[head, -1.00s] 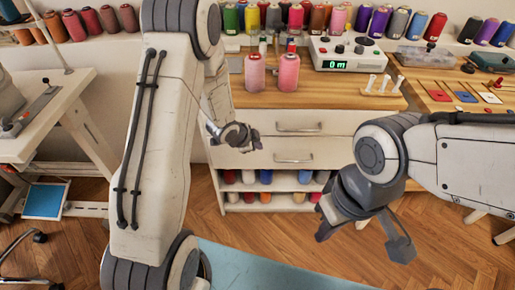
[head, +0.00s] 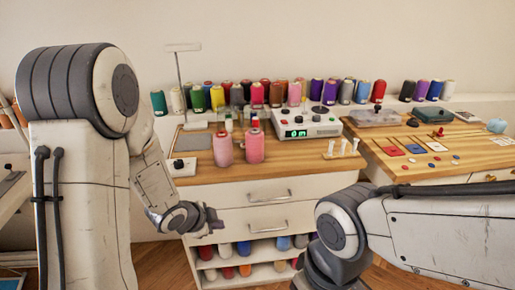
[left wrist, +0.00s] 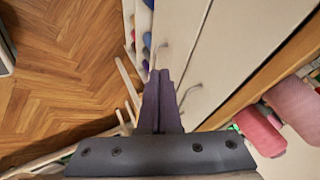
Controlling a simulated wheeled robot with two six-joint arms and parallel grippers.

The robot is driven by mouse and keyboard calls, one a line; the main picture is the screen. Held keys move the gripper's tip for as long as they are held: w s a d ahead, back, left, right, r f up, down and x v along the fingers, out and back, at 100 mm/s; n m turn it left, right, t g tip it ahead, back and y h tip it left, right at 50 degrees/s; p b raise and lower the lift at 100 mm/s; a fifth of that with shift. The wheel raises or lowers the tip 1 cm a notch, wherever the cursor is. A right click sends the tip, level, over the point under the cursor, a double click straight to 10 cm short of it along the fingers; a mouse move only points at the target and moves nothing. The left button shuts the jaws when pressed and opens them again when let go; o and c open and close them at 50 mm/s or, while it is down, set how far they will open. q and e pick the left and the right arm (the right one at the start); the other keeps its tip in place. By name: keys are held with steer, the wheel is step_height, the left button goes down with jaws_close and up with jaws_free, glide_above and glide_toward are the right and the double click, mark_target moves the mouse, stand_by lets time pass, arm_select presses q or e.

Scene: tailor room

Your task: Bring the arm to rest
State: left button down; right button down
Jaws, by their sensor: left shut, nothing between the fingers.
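My left arm rises at the left of the head view and bends down at the elbow. My left gripper (head: 212,222) hangs in front of the white cabinet's drawers, to the left of the lower handle, holding nothing. In the left wrist view its two dark fingers (left wrist: 160,82) lie together, shut and empty, with drawer fronts behind them. My right forearm (head: 440,235) comes in from the right and ends in a dark wrist at the bottom edge. The right gripper's fingers are cut off below the frame.
The white cabinet (head: 232,197) has a wooden top with two pink spools (head: 255,146) and a device with a green display (head: 306,122). Several coloured spools line the back ledge. A second wooden table (head: 450,158) stands at right. Wooden floor (left wrist: 60,70) is clear beside the cabinet.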

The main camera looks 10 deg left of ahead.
arm_select(q)
steer(key=s+d+r+n+g+y, duration=0.15)
steer(key=s+d+r, duration=0.25)
steer(key=s, duration=0.4)
steer(key=s+d+r+n+g, duration=0.3)
steer(key=s+d+r, duration=0.15)
steer(key=s, duration=0.35)
steer(key=s+d+r+n+g, duration=0.25)
steer(key=s+d, duration=0.25)
steer(key=s, duration=0.3)
step_height(320, 180, up, 18)
steer(key=p, duration=1.7)
steer(key=shift+a+f+m, duration=0.2)
steer(key=shift+a+m, duration=0.1)
steer(key=shift+a, duration=0.05)
